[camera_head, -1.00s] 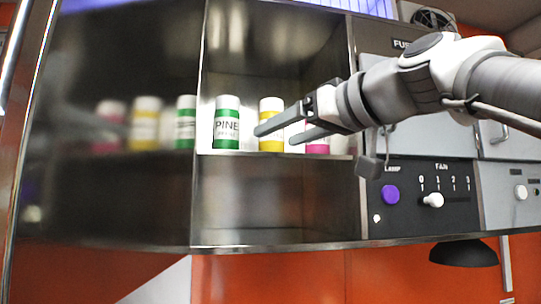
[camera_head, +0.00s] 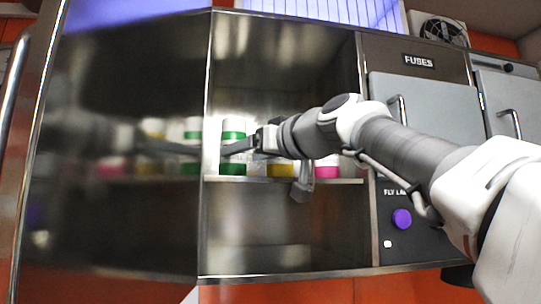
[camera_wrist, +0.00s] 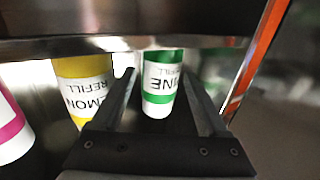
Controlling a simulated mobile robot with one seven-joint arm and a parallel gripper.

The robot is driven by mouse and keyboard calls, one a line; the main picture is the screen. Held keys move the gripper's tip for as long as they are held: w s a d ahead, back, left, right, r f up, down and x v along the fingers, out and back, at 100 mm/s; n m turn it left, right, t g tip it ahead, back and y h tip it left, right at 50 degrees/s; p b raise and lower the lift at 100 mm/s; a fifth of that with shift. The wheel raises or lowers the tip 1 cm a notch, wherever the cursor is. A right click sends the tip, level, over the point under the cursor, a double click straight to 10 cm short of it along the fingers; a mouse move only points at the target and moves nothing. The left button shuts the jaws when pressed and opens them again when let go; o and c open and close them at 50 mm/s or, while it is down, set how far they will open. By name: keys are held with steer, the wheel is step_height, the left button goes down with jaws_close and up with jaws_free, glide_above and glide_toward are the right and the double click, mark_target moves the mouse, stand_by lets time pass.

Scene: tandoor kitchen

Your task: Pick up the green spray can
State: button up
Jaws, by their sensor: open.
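The green spray can (camera_head: 232,168) has a white label and green bands and stands on a metal shelf (camera_head: 340,181) in an open cabinet. My gripper (camera_head: 240,147) reaches in from the right at the can, and one finger crosses in front of it. In the wrist view the green can (camera_wrist: 160,85) sits between the two open fingers of my gripper (camera_wrist: 163,95), with its label reading "INE" upside down. Whether a finger touches it I cannot tell.
A yellow can (camera_wrist: 88,88) labelled "LEMON REFILL" stands beside the green one, just outside a finger. A pink can (camera_head: 326,168) stands farther right. The shiny left wall (camera_head: 120,90) mirrors the cans. A purple knob (camera_head: 402,219) sits on the panel at right.

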mark_target(241, 156)
steer(key=p+x, duration=0.2)
steer(key=x, duration=0.3)
steer(key=shift+a+f+p, duration=0.15)
steer(key=shift+p, duration=0.15)
steer(key=shift+c, duration=0.2)
jaws_close()
